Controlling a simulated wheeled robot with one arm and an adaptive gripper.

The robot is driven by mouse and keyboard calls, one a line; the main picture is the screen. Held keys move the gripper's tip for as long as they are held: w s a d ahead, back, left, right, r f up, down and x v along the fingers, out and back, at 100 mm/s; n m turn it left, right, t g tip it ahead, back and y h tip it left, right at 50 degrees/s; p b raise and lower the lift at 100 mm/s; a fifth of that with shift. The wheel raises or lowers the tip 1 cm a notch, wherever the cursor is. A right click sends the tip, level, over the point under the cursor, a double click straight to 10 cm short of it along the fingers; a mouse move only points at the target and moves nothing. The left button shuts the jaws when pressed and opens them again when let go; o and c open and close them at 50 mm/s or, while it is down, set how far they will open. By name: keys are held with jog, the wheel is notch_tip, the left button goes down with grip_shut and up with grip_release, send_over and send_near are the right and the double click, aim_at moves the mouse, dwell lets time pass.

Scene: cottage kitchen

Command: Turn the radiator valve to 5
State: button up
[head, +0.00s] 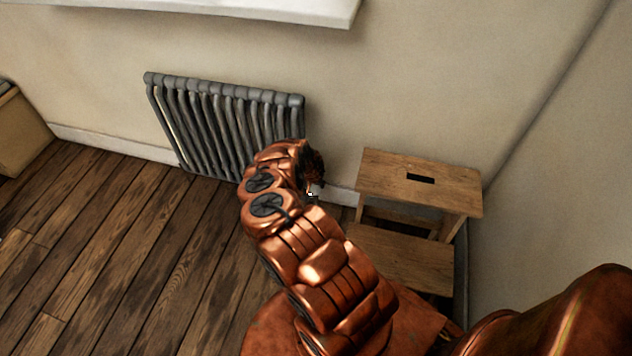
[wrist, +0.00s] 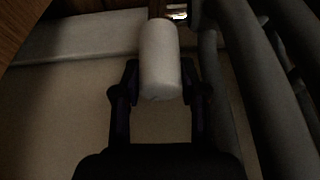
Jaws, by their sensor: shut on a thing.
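The radiator valve (wrist: 160,50) is a white, rounded cylinder in the wrist view, with a brassy pipe fitting at its top end in the picture. My gripper (wrist: 160,88) has one dark finger on each side of it and is shut on its lower end in the picture. No numbers or marker can be read on the valve, so its setting cannot be told. The grey column radiator (head: 225,120) stands against the wall in the head view; its columns (wrist: 255,80) also run close beside the valve in the wrist view. My copper arm hides most of the valve and the gripper in the head view.
A wooden step stool (head: 420,185) stands close to the right of my arm. A white window sill (head: 270,8) juts out above the radiator. A wooden box or cabinet (head: 22,130) is at the far left. The plank floor (head: 120,240) at left is clear.

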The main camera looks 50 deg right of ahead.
dwell(0.5)
jog(key=o, duration=1.1)
jog(key=shift+o, duration=0.2)
jog(key=shift+w, duration=0.1)
jog(key=shift+a, duration=0.15)
jog(key=shift+f+b, duration=0.15)
jog(key=shift+b, duration=0.5)
jog(key=shift+w+n+b, duration=0.1)
jog(key=shift+n+b, duration=0.6)
jog(key=shift+b, duration=0.55)
jog(key=shift+a+n+t+y+b, duration=0.1)
jog(key=shift+n+t+y+b, duration=0.2)
jog(key=shift+b, duration=0.3)
jog(key=shift+b, duration=0.65)
jog(key=shift+n+b, duration=0.6)
jog(key=shift+b, duration=0.4)
